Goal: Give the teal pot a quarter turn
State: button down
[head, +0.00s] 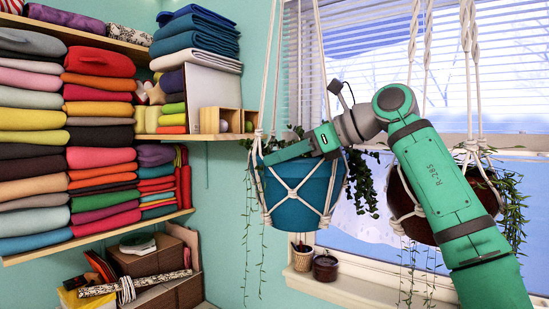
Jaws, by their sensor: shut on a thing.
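The teal pot (305,196) hangs in a white macramé rope hanger in the middle of the head view, in front of the window. It looks upright, with trailing green vines over its rim. My gripper (268,158) reaches in from the right, lying across the pot's upper part at its left rim. It is shut on the pot there. The fingertips are partly hidden by leaves and rope, so the exact contact is not clear.
A dark brown pot (420,205) hangs in another rope hanger at the right, partly behind my arm. Small pots (325,267) stand on the windowsill (350,290). Shelves of folded fabric (100,160) fill the left. Ropes and vines hang close around my gripper.

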jog(key=c, duration=2)
grip_release()
jog(key=shift+w+f, duration=0.25)
jog(key=shift+f, duration=0.25)
jog(key=shift+r, duration=0.25)
jog(key=v, duration=0.7)
jog(key=shift+d, duration=0.2)
jog(key=shift+c, duration=0.6)
